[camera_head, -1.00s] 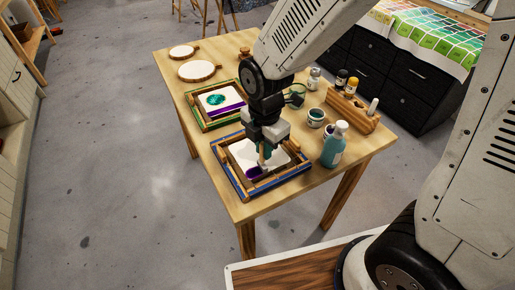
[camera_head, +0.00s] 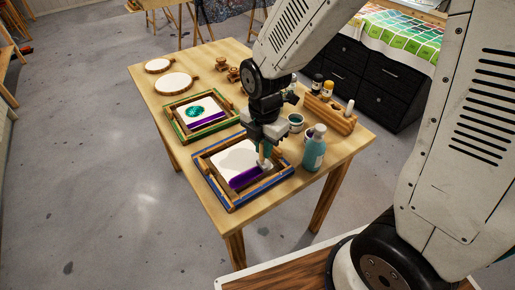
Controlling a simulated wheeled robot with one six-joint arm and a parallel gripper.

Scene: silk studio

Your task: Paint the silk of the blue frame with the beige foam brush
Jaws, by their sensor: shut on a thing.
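The blue frame (camera_head: 233,205) lies flat at the near end of the wooden table, with white silk (camera_head: 232,159) stretched inside it. A purple painted band (camera_head: 245,178) runs along the near side of this silk. My gripper (camera_head: 266,148) points down over the right part of the blue frame, shut on the beige foam brush (camera_head: 265,161). The brush's tip is low at the right end of the purple band; whether it touches the silk I cannot tell. The arm hides part of the frame's far right side.
A green frame (camera_head: 181,138) with a teal patch and purple band lies behind. A teal bottle (camera_head: 314,149), small jars (camera_head: 296,122) and a wooden holder (camera_head: 330,115) stand close to the right. Round hoops (camera_head: 174,83) lie at the far left.

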